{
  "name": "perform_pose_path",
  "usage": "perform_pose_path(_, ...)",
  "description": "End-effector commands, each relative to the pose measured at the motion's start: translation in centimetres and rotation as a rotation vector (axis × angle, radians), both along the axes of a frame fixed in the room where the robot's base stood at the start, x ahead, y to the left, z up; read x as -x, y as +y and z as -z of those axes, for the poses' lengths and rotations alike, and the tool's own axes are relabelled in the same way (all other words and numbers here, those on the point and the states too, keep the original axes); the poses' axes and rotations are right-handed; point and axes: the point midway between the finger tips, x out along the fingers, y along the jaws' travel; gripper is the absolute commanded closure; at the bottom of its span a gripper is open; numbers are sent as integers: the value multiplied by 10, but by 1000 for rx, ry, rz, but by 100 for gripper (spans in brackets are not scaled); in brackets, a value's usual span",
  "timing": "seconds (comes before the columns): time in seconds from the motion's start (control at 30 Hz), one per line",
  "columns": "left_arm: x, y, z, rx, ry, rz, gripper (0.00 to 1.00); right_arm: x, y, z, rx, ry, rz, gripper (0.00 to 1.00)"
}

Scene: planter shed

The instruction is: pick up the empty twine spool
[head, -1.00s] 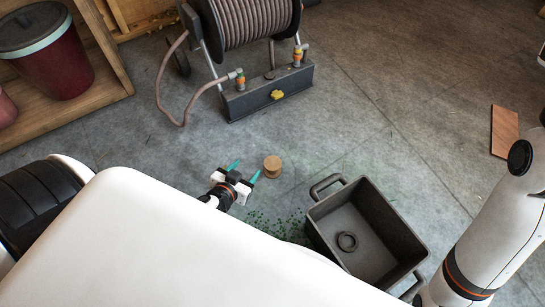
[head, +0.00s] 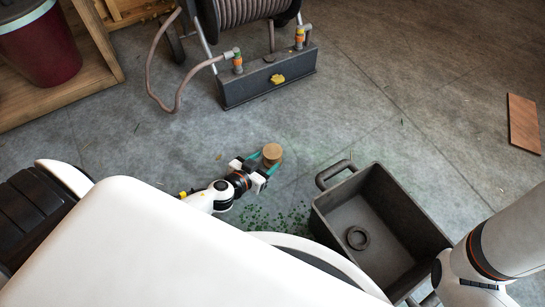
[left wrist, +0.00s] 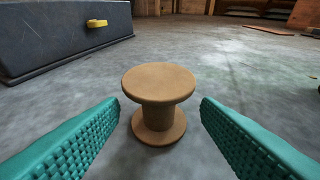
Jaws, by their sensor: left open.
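The empty twine spool (head: 272,152) is a small tan-brown spool standing upright on the grey concrete floor. In the left wrist view the spool (left wrist: 157,100) shows its round top, narrower core and wider base. My left gripper (head: 263,164) is open, low over the floor. Its teal ridged fingers (left wrist: 160,135) lie to either side of the spool in the wrist view, with a gap on each side. My right arm shows at the lower right in the head view; its gripper is out of the picture.
A dark grey crate (head: 318,205) with a dark ring (head: 357,238) inside stands right of the spool. A hose reel (head: 265,85) with a heavy base is behind. Green bits (head: 275,220) lie on the floor. A wooden board (head: 523,124) lies far right.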

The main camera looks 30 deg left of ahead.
Motion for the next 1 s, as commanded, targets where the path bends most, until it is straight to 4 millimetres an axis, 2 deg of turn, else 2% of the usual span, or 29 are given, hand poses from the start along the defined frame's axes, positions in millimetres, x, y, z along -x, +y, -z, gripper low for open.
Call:
perform_pose_path(0.3,-40,-4,17,-2,-3,0,43,0,0,23,0,1,0,64)
perform_pose_path(0.63,-46,-5,18,0,0,-1,43,0,0,24,1,1,1,64)
perform_pose_path(0.67,-46,-5,18,0,0,-1,46,0,0,24,1,1,1,64)
perform_pose_path(0.93,-46,-5,18,0,-1,-1,90,0,0,24,1,1,1,64)
perform_pose_path(1.0,-46,-5,17,0,-1,-1,94,0,0,24,1,1,1,64)
